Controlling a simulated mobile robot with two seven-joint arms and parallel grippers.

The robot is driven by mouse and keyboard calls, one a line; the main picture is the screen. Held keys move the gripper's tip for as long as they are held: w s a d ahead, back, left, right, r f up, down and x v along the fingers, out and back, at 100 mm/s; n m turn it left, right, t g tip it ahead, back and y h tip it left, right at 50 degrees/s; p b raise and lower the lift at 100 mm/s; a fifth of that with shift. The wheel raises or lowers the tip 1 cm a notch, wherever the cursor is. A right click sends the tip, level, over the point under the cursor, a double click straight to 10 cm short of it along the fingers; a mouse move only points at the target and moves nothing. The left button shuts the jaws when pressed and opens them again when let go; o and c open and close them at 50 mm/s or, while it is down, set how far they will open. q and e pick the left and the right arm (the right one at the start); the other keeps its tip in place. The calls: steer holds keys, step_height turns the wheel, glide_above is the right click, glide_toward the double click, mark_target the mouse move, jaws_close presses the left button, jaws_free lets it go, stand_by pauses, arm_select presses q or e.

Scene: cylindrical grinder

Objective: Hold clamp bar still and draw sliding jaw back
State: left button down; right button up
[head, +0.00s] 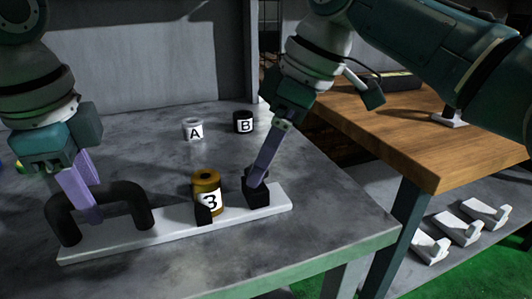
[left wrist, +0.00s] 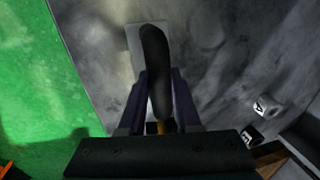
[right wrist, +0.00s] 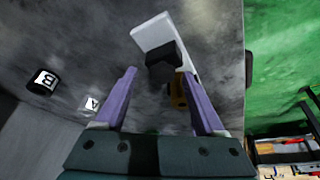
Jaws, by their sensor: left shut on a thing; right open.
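The clamp bar is a long white bar (head: 180,235) on the grey table, with a black arched handle (head: 125,190) at its left end. My left gripper (head: 92,215) is shut on the handle; the left wrist view shows the handle (left wrist: 154,60) between its fingers. The sliding jaw, a black block (head: 257,197), sits on the bar's right part. My right gripper (head: 256,182) is open at the jaw; in the right wrist view the jaw (right wrist: 160,62) lies between the fingertips, with contact unclear.
A white-grey cylinder A (head: 193,130) and a black cylinder B (head: 243,122) stand behind the bar. A wooden table (head: 430,150) is at the right, with several white pieces (head: 463,229) on a lower shelf. The bar's right end lies near the grey table's edge.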

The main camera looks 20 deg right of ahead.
arm_select(q)
steer(key=shift+a, duration=0.1)
steer(key=shift+f, duration=0.1)
arm_select(e)
steer(key=v, duration=1.2)
steer(key=shift+d, duration=0.1)
arm_select(q)
steer(key=c, duration=0.5)
jaws_free()
steer(key=shift+r, duration=0.2)
steer(key=r, duration=0.4)
steer(key=s+r, duration=0.1)
steer(key=r, duration=0.2)
steer(key=s+r, duration=0.1)
steer(key=r, duration=0.3)
steer(key=shift+s+r, duration=0.15)
steer(key=shift+r, duration=0.15)
